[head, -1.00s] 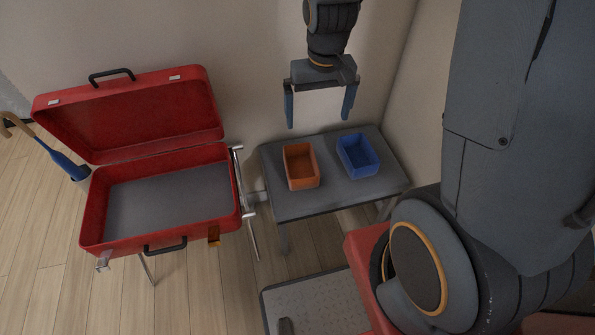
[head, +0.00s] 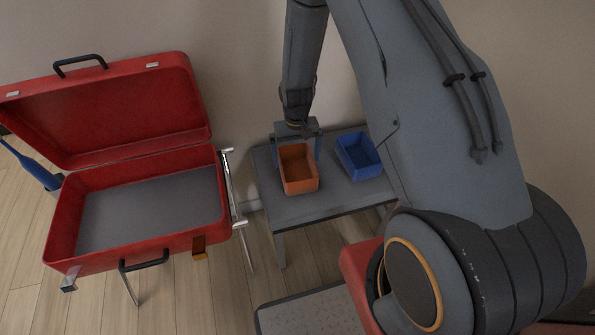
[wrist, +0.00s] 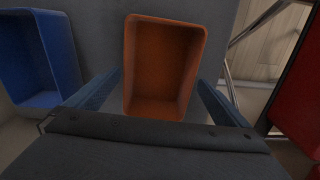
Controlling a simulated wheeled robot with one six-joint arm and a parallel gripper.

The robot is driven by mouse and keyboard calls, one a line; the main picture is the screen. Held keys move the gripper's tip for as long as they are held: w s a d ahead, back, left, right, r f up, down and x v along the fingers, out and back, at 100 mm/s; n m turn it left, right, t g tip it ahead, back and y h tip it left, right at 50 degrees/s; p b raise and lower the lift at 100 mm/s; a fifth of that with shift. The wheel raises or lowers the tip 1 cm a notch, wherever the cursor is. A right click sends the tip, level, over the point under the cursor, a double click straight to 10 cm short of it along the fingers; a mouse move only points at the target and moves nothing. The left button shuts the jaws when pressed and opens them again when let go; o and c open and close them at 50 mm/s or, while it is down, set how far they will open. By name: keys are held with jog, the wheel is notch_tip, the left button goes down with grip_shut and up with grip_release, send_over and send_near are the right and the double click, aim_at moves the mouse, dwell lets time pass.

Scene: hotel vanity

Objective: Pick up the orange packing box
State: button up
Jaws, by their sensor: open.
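The orange packing box (head: 299,185) is an open-topped box standing upright on a small grey table (head: 330,203). It is empty. My gripper (head: 297,150) is open, low at the back end of the box, with a finger toward either side. In the wrist view the box (wrist: 162,108) lies between and ahead of the blue fingers of my gripper (wrist: 162,92), with a gap visible on both sides. I cannot tell exactly how far down the fingers reach beside the box.
A blue box (head: 374,171) stands to the right of the orange box on the same table. An open red suitcase (head: 64,222) on a metal stand is to the left. A wall is close behind the table.

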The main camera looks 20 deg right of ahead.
aim_at(297, 174)
jog(key=shift+s+f+p, duration=0.1)
jog(key=shift+f+p, duration=0.2)
jog(key=shift+f, duration=2.45)
jog(key=c, duration=0.9)
jog(key=shift+r, duration=0.1)
